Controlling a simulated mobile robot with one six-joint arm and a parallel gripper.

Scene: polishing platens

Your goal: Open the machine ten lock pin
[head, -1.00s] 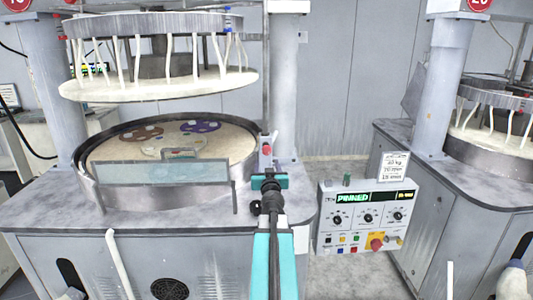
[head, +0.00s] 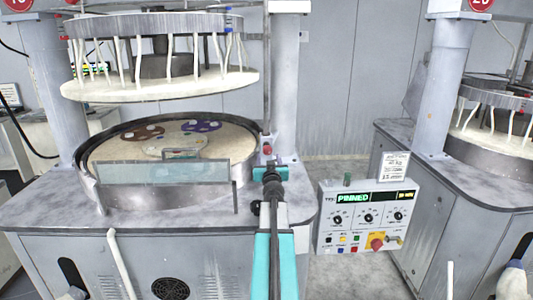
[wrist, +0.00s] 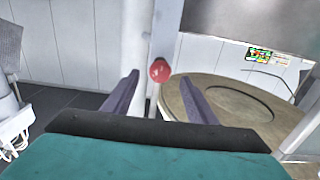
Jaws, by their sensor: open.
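The lock pin shows as a red knob (head: 267,150) on the post at the right rim of the near machine's round basin. In the wrist view the red knob (wrist: 160,70) sits just beyond and between my fingertips. My gripper (head: 268,171) is just below and in front of the knob in the head view. Its two purple fingers (wrist: 158,98) are apart with nothing between them. The control box (head: 360,217) at the right of the machine has a green display reading "PINNED".
A clear shield (head: 162,172) stands at the basin's front, left of my arm. A raised upper platen (head: 160,88) hangs above the basin (head: 105,150). A second machine (head: 480,185) stands at the right. Floor shows between the machines.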

